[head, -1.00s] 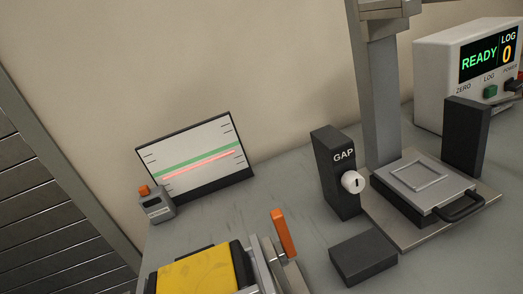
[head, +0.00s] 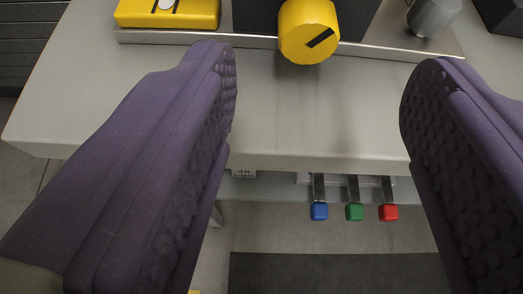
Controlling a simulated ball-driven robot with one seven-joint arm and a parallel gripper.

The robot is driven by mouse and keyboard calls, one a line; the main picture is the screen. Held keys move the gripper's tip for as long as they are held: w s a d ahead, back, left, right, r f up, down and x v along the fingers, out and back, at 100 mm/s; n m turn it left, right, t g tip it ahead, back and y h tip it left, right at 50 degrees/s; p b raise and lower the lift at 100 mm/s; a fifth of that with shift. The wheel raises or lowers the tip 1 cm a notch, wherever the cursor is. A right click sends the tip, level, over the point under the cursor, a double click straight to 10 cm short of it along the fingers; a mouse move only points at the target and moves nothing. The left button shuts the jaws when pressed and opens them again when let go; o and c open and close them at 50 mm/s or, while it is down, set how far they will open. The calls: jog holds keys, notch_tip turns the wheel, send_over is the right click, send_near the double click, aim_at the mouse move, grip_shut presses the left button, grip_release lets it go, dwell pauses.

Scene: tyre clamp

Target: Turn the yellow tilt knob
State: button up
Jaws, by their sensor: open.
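The yellow knob (head: 309,31) sits at the top middle of the head view, on the front of a dark block. It is round with a black mark on its face, and the mark slants up to the right. My gripper (head: 319,62) is open and empty, with one purple padded finger to the left of the knob and one to the right. Both fingers stand clear of the knob with wide gaps. I cannot tell how far the fingertips are from it in depth.
A yellow box (head: 168,13) lies left of the knob, and a grey cylinder (head: 433,16) stands to the right. The pale bench top (head: 300,110) is clear between the fingers. Blue (head: 319,211), green (head: 354,212) and red (head: 388,212) pedals show below its front edge.

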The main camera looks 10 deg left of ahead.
aim_at(308, 40)
jog(key=b+x, duration=0.1)
jog(key=x, duration=0.3)
jog(key=b+x, duration=0.1)
jog(key=x, duration=0.3)
jog(key=shift+s+f+b, duration=0.2)
jog(key=shift+f+b, duration=0.1)
jog(key=shift+f, duration=0.1)
jog(key=c, duration=1)
